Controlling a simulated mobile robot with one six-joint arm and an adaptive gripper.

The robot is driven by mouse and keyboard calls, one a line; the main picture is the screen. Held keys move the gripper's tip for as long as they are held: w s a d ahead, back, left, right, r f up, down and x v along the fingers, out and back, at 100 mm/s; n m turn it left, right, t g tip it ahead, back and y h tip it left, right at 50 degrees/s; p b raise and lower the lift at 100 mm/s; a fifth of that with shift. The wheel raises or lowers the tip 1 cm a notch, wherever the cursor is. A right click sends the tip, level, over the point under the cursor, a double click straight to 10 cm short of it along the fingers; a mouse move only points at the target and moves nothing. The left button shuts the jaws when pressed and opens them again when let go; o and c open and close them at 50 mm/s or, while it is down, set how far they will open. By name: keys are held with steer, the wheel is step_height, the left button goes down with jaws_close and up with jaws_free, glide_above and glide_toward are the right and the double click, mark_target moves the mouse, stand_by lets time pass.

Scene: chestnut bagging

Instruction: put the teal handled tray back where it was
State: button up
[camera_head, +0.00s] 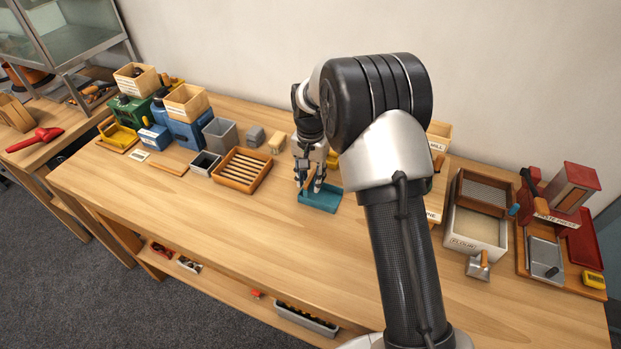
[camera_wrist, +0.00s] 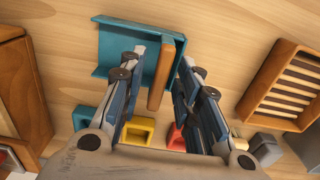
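The teal handled tray (camera_head: 322,204) lies on the workbench in the middle of the head view, below my gripper (camera_head: 310,185). In the wrist view, the tray's teal floor and raised edge (camera_wrist: 112,50) show, with its brown wooden handle (camera_wrist: 166,75) standing between my fingers (camera_wrist: 162,57). The fingers are spread on either side of the handle, and a gap shows between them and it. My arm hides part of the bench behind the tray.
A slatted wooden tray (camera_head: 242,170) lies left of the teal tray. The flour bin (camera_head: 472,243) and a red press (camera_head: 568,190) stand to the right. Yellow (camera_wrist: 138,131) and red (camera_wrist: 177,138) items show near my fingers in the wrist view. The bench front is clear.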

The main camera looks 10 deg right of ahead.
steer(key=s+r+n+t+p, duration=0.1)
steer(key=s+r+p, duration=0.15)
steer(key=r, duration=0.75)
steer(key=s+r+p, duration=0.1)
steer(key=s+r, duration=0.2)
steer(key=r, duration=0.7)
steer(key=s+d+r+n+t, duration=0.15)
steer(key=s+r, duration=0.25)
steer(key=s, duration=0.6)
steer(key=s+d+r+n+t, duration=0.15)
steer(key=s+r, duration=0.25)
steer(key=s, duration=0.6)
steer(key=s+f+n, duration=0.2)
steer(key=s+f, duration=0.1)
steer(key=s, duration=0.6)
steer(key=shift+s+a+n+t, duration=0.15)
steer(key=shift+n+t, duration=0.15)
steer(key=shift+n, duration=0.1)
